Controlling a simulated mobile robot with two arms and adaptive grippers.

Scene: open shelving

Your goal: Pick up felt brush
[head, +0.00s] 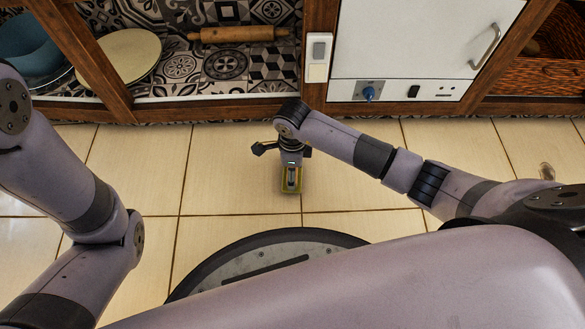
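Wooden shelving stands behind, with a rolling pin (238,35), a cream plate (121,57) and a blue bowl (28,50). A white cabinet door (415,40) with a handle is at the right, beside a wicker basket (535,72). The floor (225,170) around the block is clear.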

